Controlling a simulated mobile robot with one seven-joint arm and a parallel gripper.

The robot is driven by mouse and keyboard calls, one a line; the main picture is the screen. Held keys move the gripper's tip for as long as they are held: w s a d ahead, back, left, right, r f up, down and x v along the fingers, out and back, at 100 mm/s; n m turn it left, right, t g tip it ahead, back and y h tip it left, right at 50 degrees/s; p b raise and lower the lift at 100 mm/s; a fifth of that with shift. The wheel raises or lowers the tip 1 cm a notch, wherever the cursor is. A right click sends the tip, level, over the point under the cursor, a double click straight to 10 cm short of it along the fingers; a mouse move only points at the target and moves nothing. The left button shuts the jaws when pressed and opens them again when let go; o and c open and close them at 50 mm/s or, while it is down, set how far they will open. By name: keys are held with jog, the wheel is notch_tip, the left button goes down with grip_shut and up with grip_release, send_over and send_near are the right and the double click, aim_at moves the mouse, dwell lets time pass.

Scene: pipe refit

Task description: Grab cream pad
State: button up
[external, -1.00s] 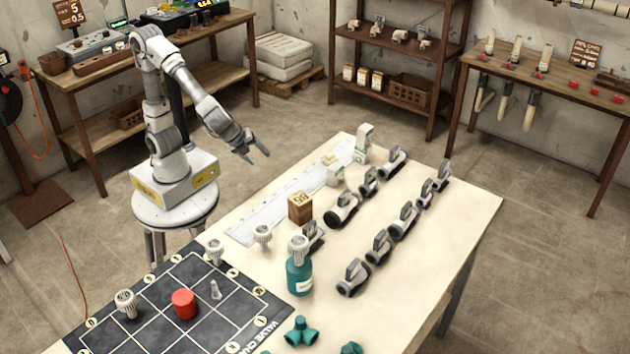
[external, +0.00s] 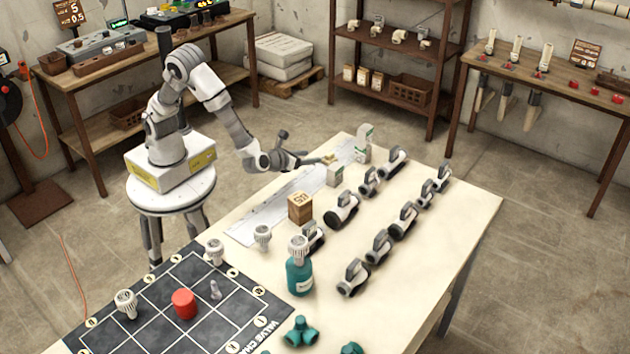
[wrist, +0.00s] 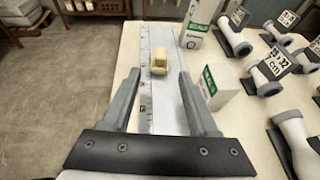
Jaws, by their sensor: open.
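The cream pad (wrist: 158,61) is a small pale yellow block on the white ruled sheet (wrist: 163,110), seen ahead between my open fingers in the wrist view. In the external view the cream pad (external: 329,158) shows small at the far part of the sheet, just beyond my fingertips. My gripper (wrist: 157,75) is open and empty, with one finger on each side of the line to the pad. In the external view my gripper (external: 318,159) is low over the table's far left edge, pointing right. I cannot tell whether a finger touches the pad.
A small white-green box (wrist: 217,87) stands close to the right finger. A taller white-green box (wrist: 197,22) stands behind it. Several grey-white valves (external: 341,209) fill the table's right side.

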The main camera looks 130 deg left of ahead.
aim_at(333, 153)
jog(key=b+x, duration=0.1)
jog(key=x, duration=0.7)
jog(key=shift+a+f, duration=0.1)
jog(key=shift+f, duration=0.05)
jog(key=shift+b+x, duration=0.95)
jog(key=shift+x, duration=2.05)
jog(key=shift+w, duration=0.1)
jog(key=shift+c, duration=0.3)
jog(key=shift+r, duration=0.25)
grip_shut()
